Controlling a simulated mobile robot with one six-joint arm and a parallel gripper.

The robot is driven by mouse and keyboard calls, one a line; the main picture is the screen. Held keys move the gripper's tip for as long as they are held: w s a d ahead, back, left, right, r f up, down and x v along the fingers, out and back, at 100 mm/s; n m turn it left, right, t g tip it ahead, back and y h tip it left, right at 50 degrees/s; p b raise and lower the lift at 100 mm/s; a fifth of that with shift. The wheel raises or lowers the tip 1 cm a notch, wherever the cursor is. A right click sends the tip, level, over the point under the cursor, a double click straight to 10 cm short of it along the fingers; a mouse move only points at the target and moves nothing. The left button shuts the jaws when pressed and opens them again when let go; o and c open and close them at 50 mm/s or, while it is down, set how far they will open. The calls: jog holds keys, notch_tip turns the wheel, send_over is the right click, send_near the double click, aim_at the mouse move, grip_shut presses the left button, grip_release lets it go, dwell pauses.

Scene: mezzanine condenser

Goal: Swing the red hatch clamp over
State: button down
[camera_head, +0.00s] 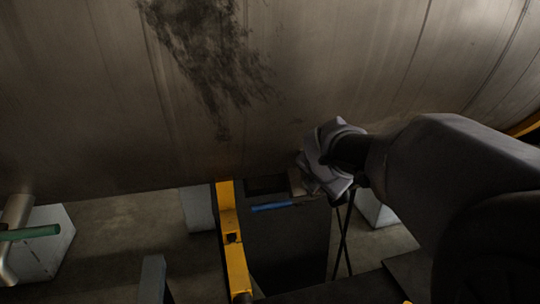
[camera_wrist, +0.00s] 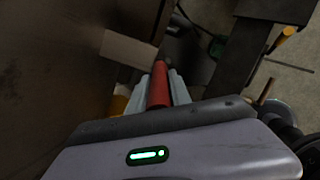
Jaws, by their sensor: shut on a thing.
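The red hatch clamp (camera_wrist: 160,85) shows in the wrist view as a red bar lying between the two pale grey fingers of my gripper (camera_wrist: 162,86). My gripper is shut on it, with a finger along each side. In the head view my gripper (camera_head: 306,183) is below the curved metal shell, and the clamp is hidden there. A pale flat plate (camera_wrist: 128,48) lies just beyond the fingers in the wrist view. The hatch itself cannot be made out clearly.
A large stained metal shell (camera_head: 300,70) fills the top of the head view, close to my gripper. A yellow beam (camera_head: 233,245) stands left of it, with a blue bar (camera_head: 271,207) beside it. A green-ended pipe (camera_head: 30,232) is far left. Dim floor shows below.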

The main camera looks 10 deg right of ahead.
jog(key=c, duration=1.2)
grip_release()
jog(key=b+v, duration=0.1)
jog(key=v, duration=1.6)
jog(key=shift+s+r, duration=0.25)
jog(key=shift+r, duration=0.05)
jog(key=s+a+f+m+y+b, duration=0.1)
jog(key=s+a+f+m+b, duration=0.2)
jog(key=f+m+b, duration=0.6)
jog(key=s+a+f+m+g+y+b, duration=0.1)
jog(key=s+a+f+m+b, duration=0.3)
jog(key=f+b, duration=1.8)
jog(key=s+a+f+m+g+y+b, duration=0.1)
jog(key=s+a+f+m+y+b, duration=0.2)
jog(key=f, duration=3)
jog(key=shift+s+a+m+b, duration=0.1)
jog(key=shift+s+m+b, duration=0.75)
jog(key=shift+m+b, duration=1.2)
jog(key=shift+s+a+m+b, duration=0.1)
jog(key=shift+s+m+b, duration=0.75)
jog(key=shift+m+b, duration=1.2)
jog(key=shift+s+a+m+b, duration=0.1)
jog(key=shift+s+m+b, duration=0.75)
jog(key=shift+m+b, duration=1.2)
